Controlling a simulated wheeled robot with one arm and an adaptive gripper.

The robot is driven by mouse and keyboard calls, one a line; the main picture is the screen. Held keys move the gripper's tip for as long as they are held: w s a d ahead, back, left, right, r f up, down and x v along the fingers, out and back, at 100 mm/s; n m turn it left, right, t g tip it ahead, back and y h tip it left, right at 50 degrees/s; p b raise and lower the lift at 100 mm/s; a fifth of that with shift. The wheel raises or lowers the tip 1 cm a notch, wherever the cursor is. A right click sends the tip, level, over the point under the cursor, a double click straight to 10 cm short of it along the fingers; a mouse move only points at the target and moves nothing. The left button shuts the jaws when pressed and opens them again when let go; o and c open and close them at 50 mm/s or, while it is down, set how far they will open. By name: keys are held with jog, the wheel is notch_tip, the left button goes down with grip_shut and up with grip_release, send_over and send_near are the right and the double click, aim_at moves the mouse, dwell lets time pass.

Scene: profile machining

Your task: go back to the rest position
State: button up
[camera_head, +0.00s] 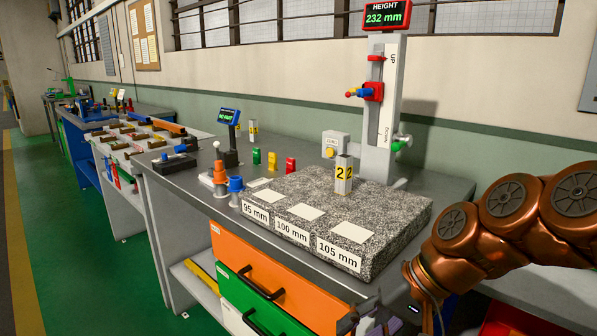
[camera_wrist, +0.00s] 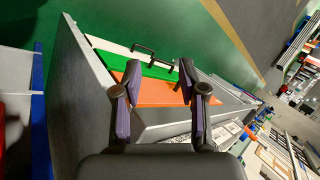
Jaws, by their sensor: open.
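My gripper (camera_wrist: 155,105) is open and empty in the wrist view, its two dark fingers apart with purple pads. It points down past the workbench front, where orange and green drawers show between and beyond the fingers. In the head view my copper-coloured arm comes in from the right, and only part of my gripper (camera_head: 372,322) shows at the bottom edge, in front of the bench. A profile piece marked 2 (camera_head: 343,175) stands upright on the granite block (camera_head: 405,215), apart from my gripper.
The height gauge (camera_head: 382,120) reads 232 mm and stands behind the granite block. Green floor (camera_head: 70,240) at the left is clear.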

jog(key=s+d+f+n+g+h+b, duration=0.15)
jog(key=s+d+f+h, duration=0.25)
jog(key=s+f, duration=0.45)
jog(key=s+d+f+g+h+b, duration=0.25)
jog(key=s+d+f, duration=0.25)
jog(key=s+f, duration=0.4)
jog(key=s+p+v, duration=0.2)
jog(key=p+v, duration=1)
jog(key=s+r+p+v, duration=0.1)
jog(key=s+p+v, duration=0.2)
jog(key=p+v, duration=1)
jog(key=shift+a+t, duration=0.4)
jog(key=shift+a, duration=0.1)
